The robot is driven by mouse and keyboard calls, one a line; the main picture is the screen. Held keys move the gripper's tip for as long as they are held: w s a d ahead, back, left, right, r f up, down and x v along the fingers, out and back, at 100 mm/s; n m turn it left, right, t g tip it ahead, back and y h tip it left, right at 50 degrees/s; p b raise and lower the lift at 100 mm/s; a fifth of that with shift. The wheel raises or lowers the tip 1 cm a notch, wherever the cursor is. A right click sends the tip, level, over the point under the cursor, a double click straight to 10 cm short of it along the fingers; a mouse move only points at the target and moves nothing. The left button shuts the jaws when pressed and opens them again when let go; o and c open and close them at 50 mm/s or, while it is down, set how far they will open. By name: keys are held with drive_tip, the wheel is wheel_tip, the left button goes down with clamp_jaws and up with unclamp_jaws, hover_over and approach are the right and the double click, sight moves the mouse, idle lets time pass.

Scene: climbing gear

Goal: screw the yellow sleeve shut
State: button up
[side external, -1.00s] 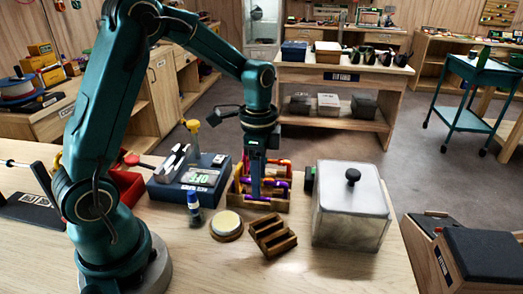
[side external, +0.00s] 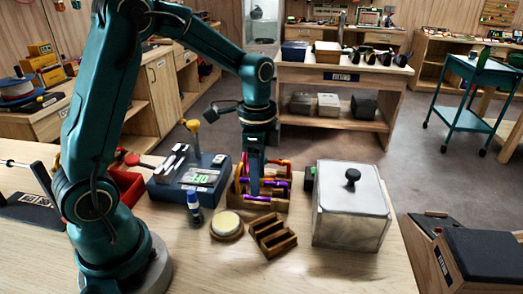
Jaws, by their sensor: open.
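My gripper (side external: 255,188) points straight down into a wooden rack (side external: 268,205) that holds several colourful pieces in purple, orange and red, which look like carabiners. The gripper's lower end is among these pieces, and its fingers are too small and dark to make out well.
A blue device with a green display (side external: 197,178) stands left of the rack. A blue-capped bottle (side external: 194,205), a round pad (side external: 226,225) and an empty slotted wooden block (side external: 271,236) are in front.

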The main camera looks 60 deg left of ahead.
drive_tip(key=shift+s+d, duration=0.25)
drive_tip(key=shift+s, duration=0.05)
drive_tip(key=shift+f, duration=0.1)
drive_tip(key=shift+f, duration=1.35)
drive_tip(key=shift+w+a, duration=0.55)
